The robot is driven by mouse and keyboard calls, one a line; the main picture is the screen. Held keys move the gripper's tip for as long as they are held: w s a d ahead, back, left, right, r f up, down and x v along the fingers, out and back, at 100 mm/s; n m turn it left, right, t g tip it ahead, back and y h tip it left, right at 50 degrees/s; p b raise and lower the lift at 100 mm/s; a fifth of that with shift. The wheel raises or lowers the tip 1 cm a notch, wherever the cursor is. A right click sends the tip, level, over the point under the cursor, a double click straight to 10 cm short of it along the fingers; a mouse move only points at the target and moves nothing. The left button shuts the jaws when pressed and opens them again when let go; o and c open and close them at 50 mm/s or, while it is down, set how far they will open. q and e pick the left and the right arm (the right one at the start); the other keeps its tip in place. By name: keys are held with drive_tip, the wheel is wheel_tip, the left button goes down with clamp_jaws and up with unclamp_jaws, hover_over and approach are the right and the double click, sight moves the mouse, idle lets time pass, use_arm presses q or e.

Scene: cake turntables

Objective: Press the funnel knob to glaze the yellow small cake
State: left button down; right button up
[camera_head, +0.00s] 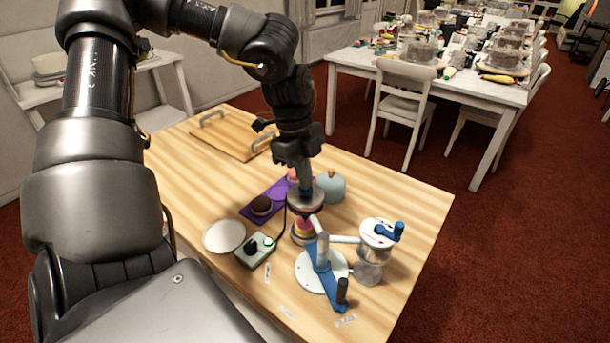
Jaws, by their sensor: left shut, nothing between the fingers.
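My left gripper (304,188) reaches down from above at the middle of the table, shut, with its tips at the top of a round grey-and-red piece (306,203) that looks like the funnel. Its knob is hidden by the gripper, so I cannot tell whether they touch. Just below that piece is a small cake (304,228) with pink on top and yellow lower down, on a round base. A white stand with a blue crank (325,265) stands in front of it. My right gripper is not in view.
A purple tray (252,212) with a brown cake (261,204) lies left of the gripper.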

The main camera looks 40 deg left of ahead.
use_arm(q)
drive_tip(key=shift+r, duration=0.1)
wheel_tip(320, 180, up, 7)
drive_tip(key=p, duration=0.4)
idle(1.6)
